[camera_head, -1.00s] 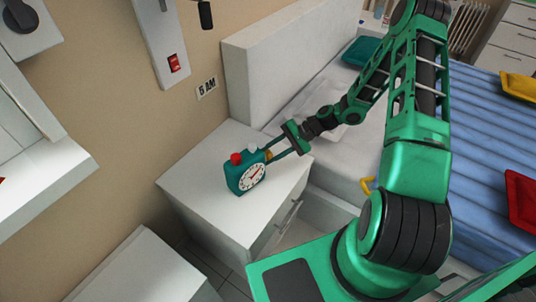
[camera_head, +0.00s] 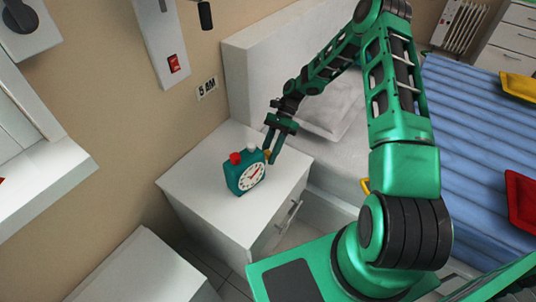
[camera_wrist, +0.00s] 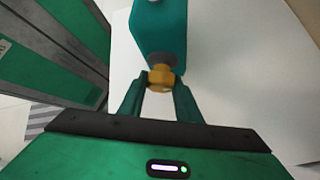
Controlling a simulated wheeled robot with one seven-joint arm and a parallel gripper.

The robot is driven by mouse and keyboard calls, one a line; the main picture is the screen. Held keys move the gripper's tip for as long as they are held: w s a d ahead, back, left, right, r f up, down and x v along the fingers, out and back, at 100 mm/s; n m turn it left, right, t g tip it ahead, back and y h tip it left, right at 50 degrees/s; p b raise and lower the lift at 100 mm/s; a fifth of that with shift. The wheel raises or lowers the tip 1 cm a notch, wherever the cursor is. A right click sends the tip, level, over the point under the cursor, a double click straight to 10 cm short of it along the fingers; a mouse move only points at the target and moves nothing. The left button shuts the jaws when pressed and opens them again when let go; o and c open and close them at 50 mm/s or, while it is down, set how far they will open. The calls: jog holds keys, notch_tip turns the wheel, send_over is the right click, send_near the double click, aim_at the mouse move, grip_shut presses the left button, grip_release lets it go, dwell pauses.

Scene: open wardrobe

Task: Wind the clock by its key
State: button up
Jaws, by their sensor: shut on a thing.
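A teal alarm clock (camera_head: 245,172) with a white face, a red button and a white button on top stands upright on the white nightstand (camera_head: 200,187). In the wrist view the clock's teal side (camera_wrist: 160,28) carries a yellow key (camera_wrist: 161,78) on a dark round base. My gripper (camera_head: 270,155) is at the clock's right side. In the wrist view its two green fingers (camera_wrist: 160,84) are shut on the key, one on each side. In the head view the key is mostly hidden by the fingers.
A bed with a blue striped cover (camera_head: 470,130) lies to the right. The nightstand top around the clock is clear.

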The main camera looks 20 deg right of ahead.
jog(key=m+g+h, duration=0.1)
jog(key=m+g, duration=0.1)
jog(key=g, duration=0.2)
jog(key=shift+a+f, duration=0.1)
jog(key=shift+a, duration=0.05)
jog(key=shift+m+g, duration=1)
jog(key=shift+g, duration=0.2)
jog(key=o, duration=1.1)
jog(key=shift+c, duration=0.2)
jog(key=shift+v, duration=3.9)
jog(key=shift+f, duration=0.15)
